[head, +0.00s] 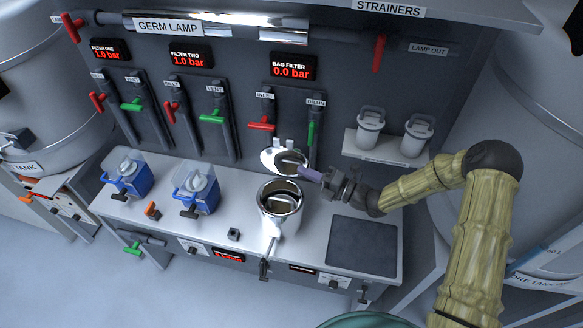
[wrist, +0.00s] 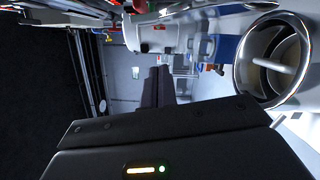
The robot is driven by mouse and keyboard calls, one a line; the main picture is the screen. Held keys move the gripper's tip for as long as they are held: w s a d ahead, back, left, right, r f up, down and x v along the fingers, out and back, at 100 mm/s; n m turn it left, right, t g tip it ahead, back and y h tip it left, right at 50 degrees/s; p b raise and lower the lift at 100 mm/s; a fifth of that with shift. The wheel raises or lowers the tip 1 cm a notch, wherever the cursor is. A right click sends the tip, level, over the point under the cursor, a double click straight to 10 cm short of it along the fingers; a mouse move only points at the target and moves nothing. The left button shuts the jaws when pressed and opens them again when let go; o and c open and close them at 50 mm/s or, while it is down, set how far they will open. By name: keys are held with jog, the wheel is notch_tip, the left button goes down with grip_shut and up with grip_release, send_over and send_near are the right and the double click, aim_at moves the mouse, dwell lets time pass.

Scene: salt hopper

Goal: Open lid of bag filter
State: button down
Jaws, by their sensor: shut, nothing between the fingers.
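The bag filter (head: 281,222) is a shiny metal cylinder on the bench in the head view. Its mouth is uncovered, with a bar across the inside. The open mouth also shows at the right of the wrist view (wrist: 241,70). The shiny round lid (head: 268,160) stands raised behind the mouth, tilted back toward the panel. My gripper (head: 310,174) comes from the right, its purple fingers shut and empty at the lid's right edge. I cannot tell whether they touch it. The fingers also show in the wrist view (wrist: 158,86).
The bag filter display (head: 290,67) reads 0.0 bar. A red inlet handle (head: 262,127) and a green drain handle (head: 311,133) are on the panel behind the lid. Strainers (head: 369,128) stand on a shelf at right. A dark mat (head: 362,246) lies bare at the bench's right.

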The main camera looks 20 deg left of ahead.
jog(key=d, duration=0.1)
jog(key=s+d, duration=0.1)
jog(key=d, duration=0.1)
jog(key=shift+b, duration=0.3)
jog(key=shift+d, duration=0.1)
jog(key=s+d+n+g+h, duration=0.6)
jog(key=s+d+n+h, duration=0.6)
jog(key=n, duration=0.7)
jog(key=s+d+r+n+t+h, duration=0.1)
jog(key=d+r+n+t+h, duration=0.2)
jog(key=d+n, duration=0.4)
jog(key=s+d+r+n+t+h, duration=0.1)
jog(key=d+r+n+t+h, duration=0.2)
jog(key=d+r+n, duration=0.3)
jog(key=d+n, duration=0.2)
jog(key=d, duration=0.2)
jog(key=shift+s+r+n+t+h, duration=0.15)
jog(key=shift+s+n+t+h, duration=0.15)
jog(key=shift+s, duration=0.1)
